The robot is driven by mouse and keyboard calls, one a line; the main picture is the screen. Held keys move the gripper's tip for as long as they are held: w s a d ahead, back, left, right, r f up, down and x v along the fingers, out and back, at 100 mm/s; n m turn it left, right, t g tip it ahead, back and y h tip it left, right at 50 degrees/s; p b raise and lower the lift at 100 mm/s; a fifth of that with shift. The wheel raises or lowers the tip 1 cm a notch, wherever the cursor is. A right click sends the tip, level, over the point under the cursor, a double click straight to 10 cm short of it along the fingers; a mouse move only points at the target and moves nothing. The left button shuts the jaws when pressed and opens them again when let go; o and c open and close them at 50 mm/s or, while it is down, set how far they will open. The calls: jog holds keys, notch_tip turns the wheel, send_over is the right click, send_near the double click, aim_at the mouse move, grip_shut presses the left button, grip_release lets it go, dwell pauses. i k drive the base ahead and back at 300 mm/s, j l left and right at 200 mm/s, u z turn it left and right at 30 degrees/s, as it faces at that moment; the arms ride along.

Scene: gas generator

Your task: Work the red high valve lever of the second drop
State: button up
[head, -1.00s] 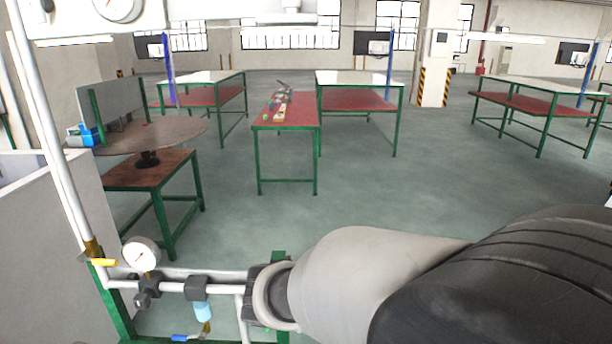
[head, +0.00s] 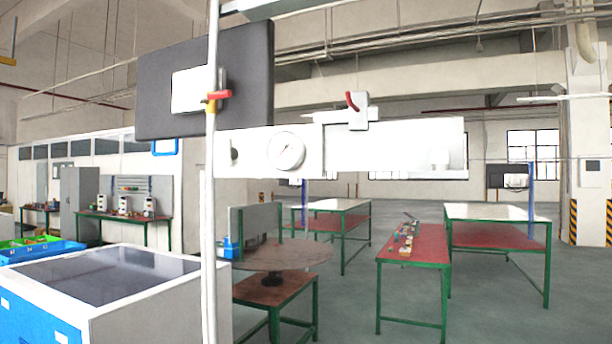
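A small red lever (head: 219,95) sits high on a white vertical pipe (head: 208,220), on a brass-yellow valve body (head: 211,106). It lies roughly level across the pipe, in front of a dark panel with a pale plate. A second red lever (head: 352,101) stands tilted on a white block on top of a white horizontal housing (head: 395,150). I cannot tell from this view which one belongs to the second drop. My gripper is not in view.
A round gauge (head: 286,151) is on the housing. A white and blue cabinet with a dark glass top (head: 100,275) stands at lower left. A round-topped table (head: 275,257) and a red-topped bench (head: 414,245) stand behind. Grey floor lies open at right.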

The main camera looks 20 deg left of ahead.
aim_at(200, 99)
jog(key=u, duration=1.6)
jog(key=i+j, duration=0.2)
jog(key=j+z, duration=0.05)
